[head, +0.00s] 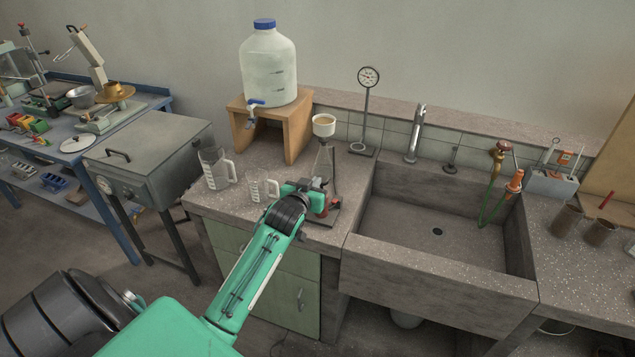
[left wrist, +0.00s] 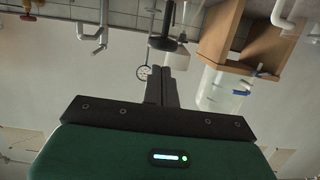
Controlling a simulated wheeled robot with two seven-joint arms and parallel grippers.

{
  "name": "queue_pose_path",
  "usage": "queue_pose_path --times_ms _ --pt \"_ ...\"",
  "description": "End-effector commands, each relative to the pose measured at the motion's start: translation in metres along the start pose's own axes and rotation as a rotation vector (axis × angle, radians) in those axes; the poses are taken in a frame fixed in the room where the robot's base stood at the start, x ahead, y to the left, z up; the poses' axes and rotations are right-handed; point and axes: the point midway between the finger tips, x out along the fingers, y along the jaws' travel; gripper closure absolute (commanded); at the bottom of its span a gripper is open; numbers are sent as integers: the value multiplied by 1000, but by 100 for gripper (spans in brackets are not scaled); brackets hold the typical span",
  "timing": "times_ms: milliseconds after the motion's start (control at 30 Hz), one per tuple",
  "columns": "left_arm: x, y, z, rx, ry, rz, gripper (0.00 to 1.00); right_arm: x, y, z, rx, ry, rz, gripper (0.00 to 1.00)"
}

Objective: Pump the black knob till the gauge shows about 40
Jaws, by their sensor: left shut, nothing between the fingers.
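The gauge (head: 369,77) is a round white dial on a thin stand at the back of the bench. It also shows upside down in the left wrist view (left wrist: 143,72); its reading is too small to tell. My left gripper (head: 318,184) is shut and empty, in front of the funnel stand. In the left wrist view its shut fingers (left wrist: 168,72) point at a black knob-like piece (left wrist: 162,43) on a grey rod. I cannot tell whether they touch. In the head view my gripper hides this piece. The right gripper is not in view.
A white funnel cup (head: 323,120) stands above glassware beside my gripper. A water bottle (head: 268,65) sits on a wooden stand (head: 297,125) behind. The sink (head: 400,215) lies to the right.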

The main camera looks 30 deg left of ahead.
Motion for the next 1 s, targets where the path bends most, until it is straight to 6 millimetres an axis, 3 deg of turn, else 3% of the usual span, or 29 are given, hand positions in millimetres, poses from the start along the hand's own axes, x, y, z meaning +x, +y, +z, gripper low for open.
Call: queue_pose_path --times_ms 200,400,1000 --pt "-38 0 2 0 2 0 100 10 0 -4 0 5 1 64" --pt "-61 0 0 0 2 0 100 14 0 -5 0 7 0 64" --pt "-68 0 -1 0 3 0 100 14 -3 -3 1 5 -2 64"
